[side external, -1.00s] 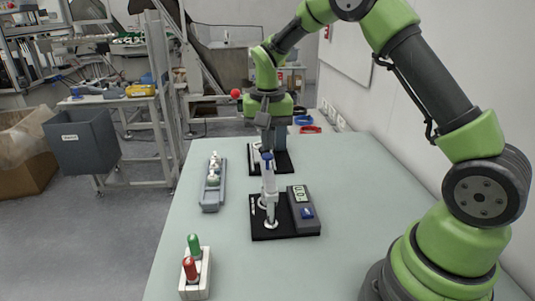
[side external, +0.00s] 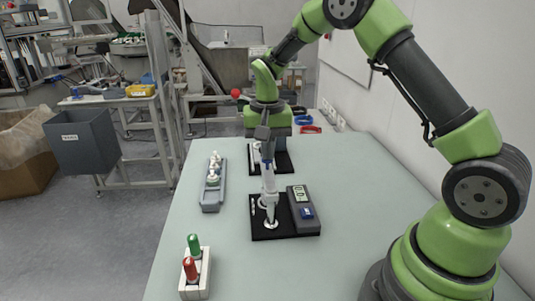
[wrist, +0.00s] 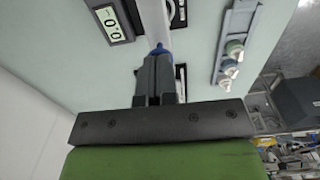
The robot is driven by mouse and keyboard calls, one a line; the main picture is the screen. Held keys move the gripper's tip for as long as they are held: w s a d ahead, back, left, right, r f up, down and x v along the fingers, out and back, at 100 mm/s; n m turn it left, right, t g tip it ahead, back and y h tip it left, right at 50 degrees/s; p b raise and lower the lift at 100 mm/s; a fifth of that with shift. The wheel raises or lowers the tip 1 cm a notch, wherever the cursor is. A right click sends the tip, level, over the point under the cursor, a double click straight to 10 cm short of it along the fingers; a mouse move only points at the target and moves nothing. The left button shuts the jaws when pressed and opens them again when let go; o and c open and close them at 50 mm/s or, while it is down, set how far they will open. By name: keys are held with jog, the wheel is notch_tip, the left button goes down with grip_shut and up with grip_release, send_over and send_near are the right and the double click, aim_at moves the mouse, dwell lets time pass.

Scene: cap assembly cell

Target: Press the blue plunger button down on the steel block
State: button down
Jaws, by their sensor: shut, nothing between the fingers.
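The blue plunger button (wrist: 159,49) sits on top of an upright silver press (side external: 269,184). In the wrist view only its blue edge shows beyond my fingertips; in the side view it is mostly hidden by the fingers. The press stands on a black base plate (side external: 266,232). My gripper (side external: 267,158) points down with its fingers shut and empty. Its tips are right at the top of the button, touching or nearly so; I cannot tell how far the button is down. My gripper also shows in the wrist view (wrist: 156,58).
A grey meter (side external: 304,210) with a display stands right of the press. A grey tray (side external: 212,187) with white-topped parts lies to its left. A white holder (side external: 195,273) with red and green pieces is in front. A second black fixture (side external: 285,162) stands behind. Table at front right is clear.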

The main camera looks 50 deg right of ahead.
jog(key=shift+f, duration=0.8)
jog(key=shift+r, duration=0.1)
dwell(0.9)
jog(key=shift+r, duration=1.45)
jog(key=shift+r, duration=2.5)
